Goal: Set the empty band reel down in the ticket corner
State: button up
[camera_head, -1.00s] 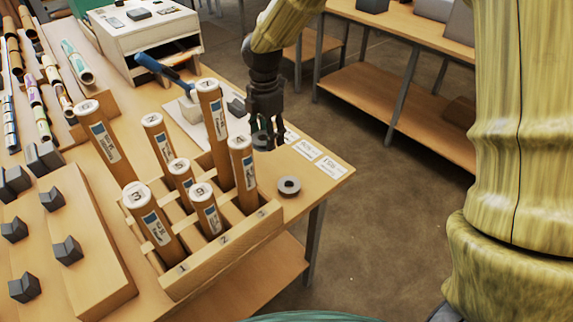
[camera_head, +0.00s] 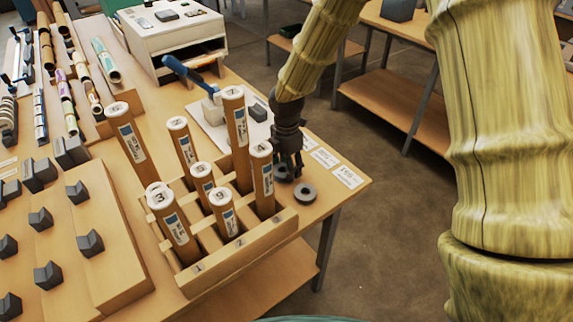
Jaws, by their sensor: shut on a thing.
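My gripper (camera_head: 287,168) is at the right of the bench, pointing down just behind the tube rack. It is shut on a dark band reel (camera_head: 282,174), mostly hidden by the fingers and the nearest tube. The held reel is low over the bench top; I cannot tell whether it touches. White printed tickets (camera_head: 347,177) lie in the bench's right corner, to the right of my gripper.
A wooden rack (camera_head: 240,252) of upright numbered cardboard tubes (camera_head: 262,180) stands close to the left of my gripper. A white plate with a blue-handled tool (camera_head: 188,73) lies behind. The white laminator (camera_head: 165,40) stands farther back. Bare wood shows near the front right edge.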

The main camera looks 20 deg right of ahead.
jog(key=shift+f, duration=0.1)
jog(key=o, duration=1)
jog(key=shift+o, duration=0.2)
notch_tip(320, 180, up, 12)
jog(key=b, duration=0.2)
jog(key=shift+b, duration=0.3)
